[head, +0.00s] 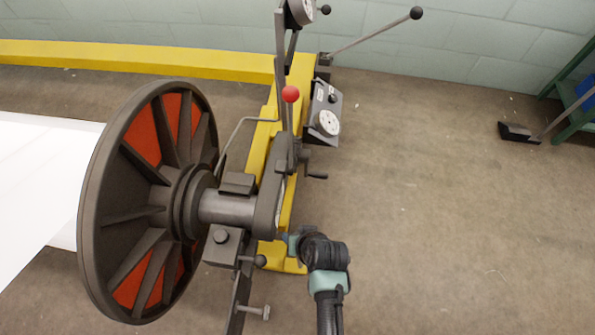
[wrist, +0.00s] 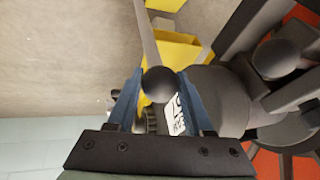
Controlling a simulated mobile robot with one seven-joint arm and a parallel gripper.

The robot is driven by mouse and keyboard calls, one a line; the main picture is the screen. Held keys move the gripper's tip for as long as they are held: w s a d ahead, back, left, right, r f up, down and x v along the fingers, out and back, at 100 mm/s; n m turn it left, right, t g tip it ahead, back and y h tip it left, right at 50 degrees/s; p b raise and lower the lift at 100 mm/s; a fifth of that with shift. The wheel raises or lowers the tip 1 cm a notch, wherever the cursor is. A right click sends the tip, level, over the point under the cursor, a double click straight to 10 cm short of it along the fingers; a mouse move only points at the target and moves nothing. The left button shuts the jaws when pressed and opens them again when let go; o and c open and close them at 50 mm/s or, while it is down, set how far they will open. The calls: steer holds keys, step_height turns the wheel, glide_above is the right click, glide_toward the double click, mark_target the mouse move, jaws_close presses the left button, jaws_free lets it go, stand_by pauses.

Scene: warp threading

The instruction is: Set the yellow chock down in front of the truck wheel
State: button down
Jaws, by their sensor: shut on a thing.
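No yellow chock or truck wheel shows in either view. The large round thing is a dark spoked flange (head: 110,215) with orange panels, on a beam wound with white sheet (head: 45,180). In the wrist view my gripper (wrist: 159,82) has its two blue fingers either side of a black ball knob (wrist: 157,85) on the end of a grey rod (wrist: 147,35). It is shut on this knob. In the head view my wrist (head: 322,255) is right of the machine's lower end; the fingers and the held knob are hidden or too small to make out.
A yellow frame (head: 130,58) runs along the back and down beside the flange. A red-knobbed lever (head: 291,95), a dial box (head: 325,115) and a crank handle (head: 316,175) stand close above my wrist.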

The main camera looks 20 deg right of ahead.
steer(key=shift+f+b, duration=0.5)
steer(key=shift+f, duration=0.7)
steer(key=c, duration=0.7)
jaws_free()
steer(key=shift+s+a+f, duration=0.1)
steer(key=shift+s+f, duration=0.05)
steer(key=shift+f, duration=0.05)
steer(key=o, duration=0.4)
steer(key=shift+r, duration=0.1)
steer(key=shift+r, duration=0.2)
steer(key=p+v, duration=0.5)
steer(key=v, duration=0.6)
steer(key=shift+s+r, duration=0.1)
steer(key=shift+r, duration=0.2)
